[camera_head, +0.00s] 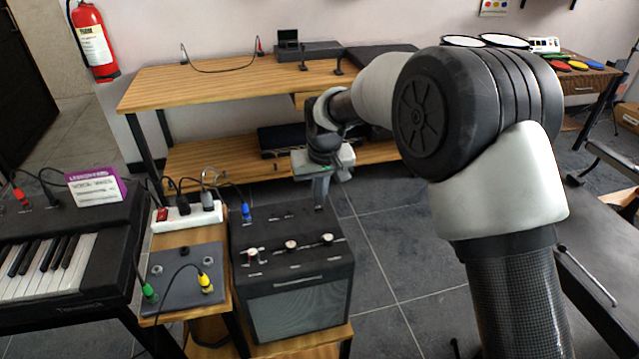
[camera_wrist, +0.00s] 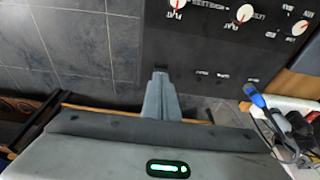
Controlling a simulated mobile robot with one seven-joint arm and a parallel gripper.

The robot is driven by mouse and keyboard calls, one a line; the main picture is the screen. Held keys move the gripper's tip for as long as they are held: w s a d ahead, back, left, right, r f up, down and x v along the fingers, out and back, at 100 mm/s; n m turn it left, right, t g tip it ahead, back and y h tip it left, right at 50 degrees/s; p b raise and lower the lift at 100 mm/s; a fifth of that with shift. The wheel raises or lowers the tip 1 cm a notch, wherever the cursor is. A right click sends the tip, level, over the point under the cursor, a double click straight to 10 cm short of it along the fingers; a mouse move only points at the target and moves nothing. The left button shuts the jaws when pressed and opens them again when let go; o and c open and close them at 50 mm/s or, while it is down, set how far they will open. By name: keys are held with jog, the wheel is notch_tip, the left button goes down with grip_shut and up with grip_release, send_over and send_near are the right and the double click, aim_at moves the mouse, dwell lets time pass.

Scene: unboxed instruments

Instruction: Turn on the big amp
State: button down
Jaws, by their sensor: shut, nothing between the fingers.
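The big amp is a black box with a grey front grille (camera_head: 300,308), standing on a low wooden stand. Its top panel (camera_head: 275,228) carries several white-and-red knobs and small labels; the panel also fills the upper right of the wrist view (camera_wrist: 205,45). My gripper (camera_head: 319,202) is shut and empty, pointing down at the back right corner of the amp's top. In the wrist view my gripper (camera_wrist: 160,75) has its tips at the panel's edge, by small labels. I cannot tell whether they touch it. No power switch is clearly made out; the fingers may hide it.
A blue plug (camera_head: 246,212) stands in the amp's back left. Left are a white power strip (camera_head: 188,217), a grey pedal box (camera_head: 183,278) with green and yellow plugs, and a keyboard (camera_head: 50,268). A wooden desk (camera_head: 200,85) stands behind. Floor right of the amp is clear.

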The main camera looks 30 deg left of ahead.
jog(key=shift+f, duration=0.55)
jog(key=shift+s+d+f, duration=0.15)
jog(key=shift+f, duration=0.2)
jog(key=shift+w+a+r+p, duration=0.3)
jog(key=shift+w+a+p, duration=0.15)
jog(key=shift+w, duration=0.1)
jog(key=shift+r, duration=0.3)
jog(key=p+v, duration=0.2)
jog(key=v, duration=0.1)
jog(key=p+v, duration=0.1)
jog(key=shift+w+a+r+p, duration=0.1)
jog(key=shift+w+r+p, duration=0.2)
jog(key=shift+r, duration=0.1)
jog(key=s+d+r, duration=0.3)
jog(key=r, duration=0.4)
jog(key=shift+s+r, duration=0.3)
jog(key=shift+s, duration=0.05)
